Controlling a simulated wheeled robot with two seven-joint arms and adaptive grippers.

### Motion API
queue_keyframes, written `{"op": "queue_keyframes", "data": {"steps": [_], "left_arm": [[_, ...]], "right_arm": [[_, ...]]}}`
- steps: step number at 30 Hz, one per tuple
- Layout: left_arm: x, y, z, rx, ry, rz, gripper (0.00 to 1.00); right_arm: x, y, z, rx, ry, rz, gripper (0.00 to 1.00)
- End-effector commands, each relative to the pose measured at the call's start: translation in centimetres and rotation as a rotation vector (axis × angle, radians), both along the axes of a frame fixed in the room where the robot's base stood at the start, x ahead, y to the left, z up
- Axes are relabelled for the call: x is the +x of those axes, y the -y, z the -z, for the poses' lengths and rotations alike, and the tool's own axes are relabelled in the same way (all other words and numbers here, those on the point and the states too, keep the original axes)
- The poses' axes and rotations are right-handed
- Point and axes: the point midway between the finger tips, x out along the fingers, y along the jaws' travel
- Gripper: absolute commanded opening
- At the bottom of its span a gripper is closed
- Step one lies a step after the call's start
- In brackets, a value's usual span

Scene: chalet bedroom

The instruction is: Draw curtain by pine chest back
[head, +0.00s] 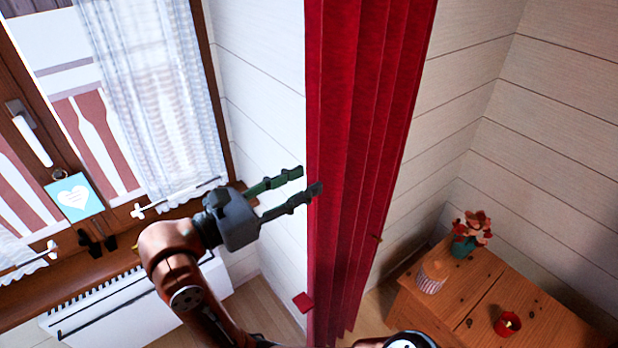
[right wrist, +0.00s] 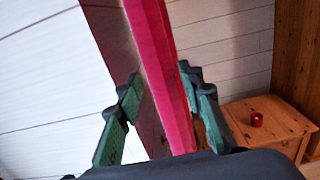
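The red curtain (head: 345,150) hangs in upright folds in the middle of the head view, gathered in a narrow bundle. The pine chest (head: 412,305) stands to its right. My right gripper (head: 310,181) reaches in from the left at the curtain's left edge. Its fingers are apart. In the right wrist view the near edge of the curtain (right wrist: 165,80) runs between the two open fingers (right wrist: 158,85); I cannot tell whether either finger touches the cloth. The chest shows at the lower right there (right wrist: 285,125). My left gripper is not in view.
A window with a sheer white curtain (head: 150,90) and a white radiator (head: 130,305) are at left. A small red piece (head: 303,301) shows by the curtain's lower left edge. A flower vase (head: 465,247), striped pot (head: 432,275) and red candle (head: 507,324) stand on the chest.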

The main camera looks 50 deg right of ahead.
Motion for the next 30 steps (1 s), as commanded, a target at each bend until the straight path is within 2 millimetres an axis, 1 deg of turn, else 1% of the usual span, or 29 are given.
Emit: {"op": "queue_keyframes", "data": {"steps": [1, 6, 9, 13, 18, 30], "left_arm": [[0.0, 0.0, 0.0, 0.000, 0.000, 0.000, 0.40], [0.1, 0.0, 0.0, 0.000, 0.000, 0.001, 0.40], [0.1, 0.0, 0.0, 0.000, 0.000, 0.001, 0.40], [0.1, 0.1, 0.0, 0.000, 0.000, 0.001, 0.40], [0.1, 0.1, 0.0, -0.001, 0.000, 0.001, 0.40], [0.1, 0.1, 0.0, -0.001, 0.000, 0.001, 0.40]], "right_arm": [[0.4, -1.1, 0.0, 0.002, -0.001, -0.005, 0.35], [1.2, -4.7, 0.0, 0.000, -0.001, -0.004, 0.35], [1.7, -6.5, 0.0, 0.000, -0.002, -0.003, 0.35], [2.0, -8.1, 0.0, 0.001, 0.001, -0.002, 0.35], [2.2, -9.1, 0.0, 0.000, 0.000, -0.002, 0.35], [2.2, -9.1, 0.0, 0.001, 0.001, -0.001, 0.35]]}}
